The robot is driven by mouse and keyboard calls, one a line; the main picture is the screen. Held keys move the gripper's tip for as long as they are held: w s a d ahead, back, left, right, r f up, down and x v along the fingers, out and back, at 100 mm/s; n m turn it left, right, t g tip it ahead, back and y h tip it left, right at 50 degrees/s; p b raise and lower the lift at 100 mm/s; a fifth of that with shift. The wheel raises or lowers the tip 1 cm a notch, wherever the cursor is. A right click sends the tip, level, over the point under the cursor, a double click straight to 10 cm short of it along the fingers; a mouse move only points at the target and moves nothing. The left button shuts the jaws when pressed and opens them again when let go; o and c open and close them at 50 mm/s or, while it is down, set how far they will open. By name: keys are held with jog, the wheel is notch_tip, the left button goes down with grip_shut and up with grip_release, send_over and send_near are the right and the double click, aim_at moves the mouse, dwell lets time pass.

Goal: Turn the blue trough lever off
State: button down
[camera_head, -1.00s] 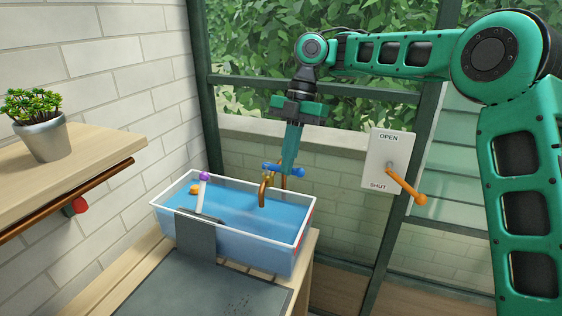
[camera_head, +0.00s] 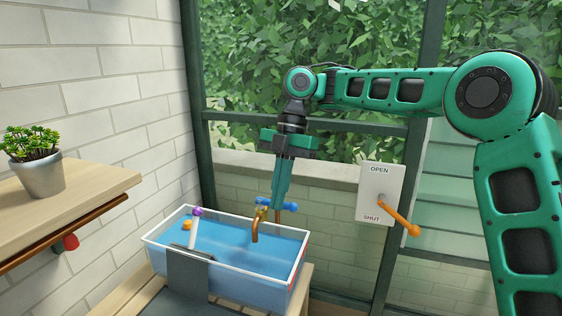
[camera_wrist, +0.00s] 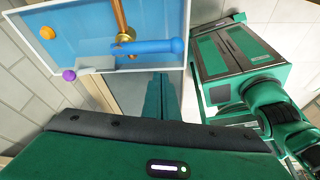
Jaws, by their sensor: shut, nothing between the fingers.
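The blue trough lever (camera_head: 290,206) sits on a brass valve on the copper spout (camera_head: 255,230), above the back of the water-filled trough (camera_head: 225,284). In the wrist view the blue lever (camera_wrist: 148,47) lies crosswise to the copper pipe, its free end pointing right. My gripper (camera_head: 278,207) points down, shut and empty, with its tips at the lever in the head view and hiding part of it. In the wrist view my gripper's fingers (camera_wrist: 163,85) show just below the lever; I cannot tell whether they touch it.
An OPEN/SHUT plate (camera_head: 382,180) with an orange lever (camera_head: 400,216) is on the frame to the right. A potted plant (camera_head: 42,178) stands on the left shelf (camera_head: 95,182).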

jog(key=a+v, duration=0.1)
jog(key=v, duration=0.7)
jog(key=shift+r, duration=0.55)
jog(key=shift+s, duration=0.15)
